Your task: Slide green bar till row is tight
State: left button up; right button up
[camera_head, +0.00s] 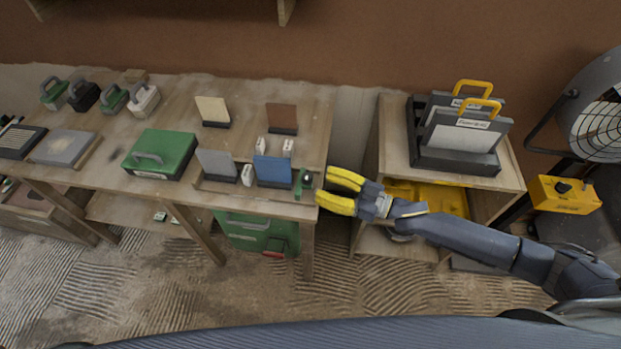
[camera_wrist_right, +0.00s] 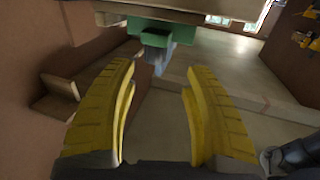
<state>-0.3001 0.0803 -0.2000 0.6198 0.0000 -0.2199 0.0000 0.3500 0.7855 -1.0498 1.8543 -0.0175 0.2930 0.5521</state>
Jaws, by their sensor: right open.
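The green bar (camera_head: 304,183) stands at the right end of a row near the front right corner of the long wooden table (camera_head: 100,168). To its left in the row are a blue panel (camera_head: 272,171), a small white block (camera_head: 247,175) and a grey panel (camera_head: 217,163). A narrow space shows between the blue panel and the bar. My right gripper (camera_head: 338,191) is open and empty, just right of the bar and the table edge. In the right wrist view a green part (camera_wrist_right: 165,30) appears ahead, beyond the open fingers (camera_wrist_right: 162,75); contact is not visible. My left gripper is not in view.
Behind the row stand a cream panel (camera_head: 212,109), a brown panel (camera_head: 282,117) and two small white blocks. A green case (camera_head: 160,154) lies to the left. A side cabinet (camera_head: 397,150) with a black rack (camera_head: 455,163) stands right, across a gap.

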jog(key=shift+v, duration=1.75)
